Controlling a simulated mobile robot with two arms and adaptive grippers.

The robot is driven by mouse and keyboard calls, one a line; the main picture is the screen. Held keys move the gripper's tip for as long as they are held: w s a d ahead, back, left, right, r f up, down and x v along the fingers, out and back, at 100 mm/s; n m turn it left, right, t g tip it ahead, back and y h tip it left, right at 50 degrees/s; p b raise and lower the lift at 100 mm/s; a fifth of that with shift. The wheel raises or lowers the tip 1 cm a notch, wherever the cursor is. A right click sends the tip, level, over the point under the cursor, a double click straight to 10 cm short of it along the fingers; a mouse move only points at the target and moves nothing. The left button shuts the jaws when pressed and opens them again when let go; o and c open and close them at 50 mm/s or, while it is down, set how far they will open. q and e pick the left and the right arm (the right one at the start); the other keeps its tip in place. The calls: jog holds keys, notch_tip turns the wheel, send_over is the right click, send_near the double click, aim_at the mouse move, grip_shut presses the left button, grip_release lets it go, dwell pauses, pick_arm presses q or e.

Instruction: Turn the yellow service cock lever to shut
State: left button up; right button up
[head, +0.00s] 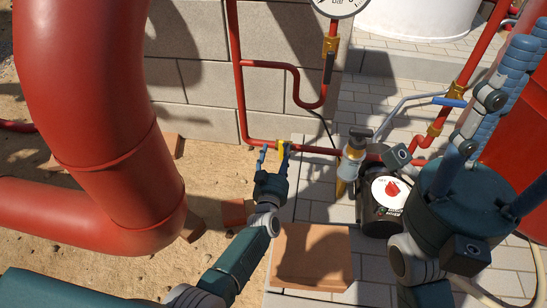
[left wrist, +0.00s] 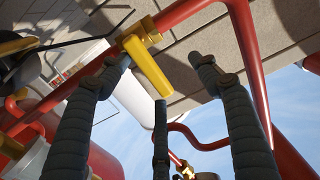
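The yellow service cock lever (head: 283,149) is on the thin red pipe low by the block wall in the head view. In the left wrist view the lever (left wrist: 150,70) hangs from a brass-yellow cock body on the red pipe. My left gripper (head: 272,156) is at the lever, its ribbed fingers spread. In the left wrist view, the lever lies between the left gripper's fingers (left wrist: 160,66), with gaps visible; contact cannot be told. My right gripper (head: 519,112) is close to the camera at the right, its blue ribbed fingers apart and partly cut off by the frame, holding nothing visible.
A thick red pipe (head: 95,110) bends down at the left. A black pump with a red knob (head: 391,190) stands right of the left gripper, beside a brass fitting (head: 350,165). A blue-handled valve (head: 449,102) is behind. A terracotta slab (head: 312,258) lies in front.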

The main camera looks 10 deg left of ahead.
pick_arm(q)
jog(key=shift+o, duration=0.8)
jog(key=shift+w+d+r, duration=0.15)
jog(key=shift+w+d, duration=0.1)
jog(key=shift+d, duration=0.05)
jog(key=shift+r, duration=0.15)
jog(key=shift+s+d+r+p, duration=0.1)
jog(key=shift+s+p, duration=0.4)
jog(key=s+p, duration=0.3)
jog(key=s, duration=0.3)
jog(key=shift+s+f, duration=0.2)
jog(key=shift+f, duration=0.05)
